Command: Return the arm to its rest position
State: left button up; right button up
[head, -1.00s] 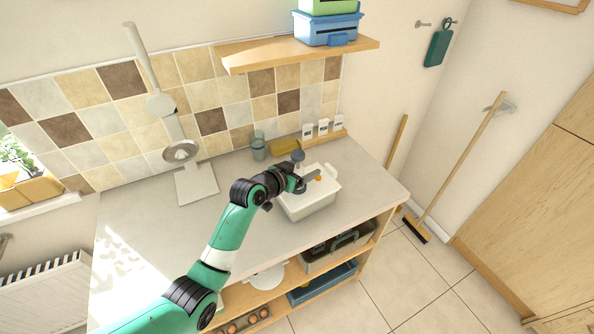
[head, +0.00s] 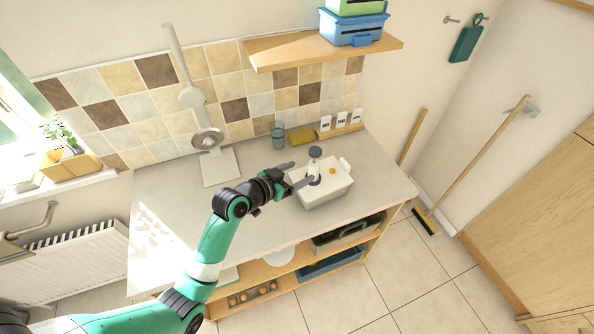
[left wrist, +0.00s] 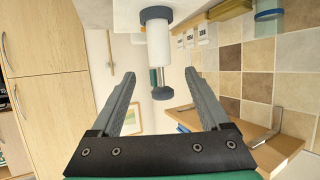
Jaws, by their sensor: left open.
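My left gripper (head: 300,173) is open and empty, over the counter at the left edge of the white box (head: 325,194). A white cylinder with dark grey ends (head: 314,168) stands upright on the box, just beyond the fingertips. In the left wrist view the same cylinder (left wrist: 159,45) shows ahead of the open fingers (left wrist: 160,74), not gripped. I cannot tell the exact gap to it. My left arm reaches in from the lower left. My right gripper is not in view.
The counter (head: 170,225) is mostly clear left of the box. A glass (head: 277,134), a yellow item (head: 301,136) and small white containers (head: 341,119) stand along the wall. A wooden shelf (head: 325,52) juts out above.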

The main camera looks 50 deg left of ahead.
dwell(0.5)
pick_arm(q)
jog(key=w+d+r+m+t, duration=0.15)
jog(key=d+r, duration=0.25)
jog(key=r, duration=0.6)
jog(key=w+d+r+t+h, duration=0.1)
jog(key=d+r+t, duration=0.25)
jog(key=r, duration=0.65)
jog(key=w+d+r+m+t, duration=0.15)
jog(key=d+r, duration=0.25)
jog(key=r, duration=0.6)
jog(key=s+d+r+t+h, duration=0.1)
jog(key=s+d+r+t, duration=0.1)
jog(key=r, duration=0.5)
jog(key=s+d+r+t+h, duration=0.1)
jog(key=s+d+r+t, duration=0.2)
jog(key=s+r, duration=0.4)
jog(key=s+d+r+t+h, duration=0.1)
jog(key=s+d+r+t, duration=0.1)
jog(key=s+d+r, duration=0.2)
notch_tip(320, 180, up, 3)
jog(key=shift+s+d+r+t, duration=0.1)
jog(key=shift+s+d+t, duration=0.05)
jog(key=shift+d+t, duration=0.2)
jog(key=shift+a, duration=0.1)
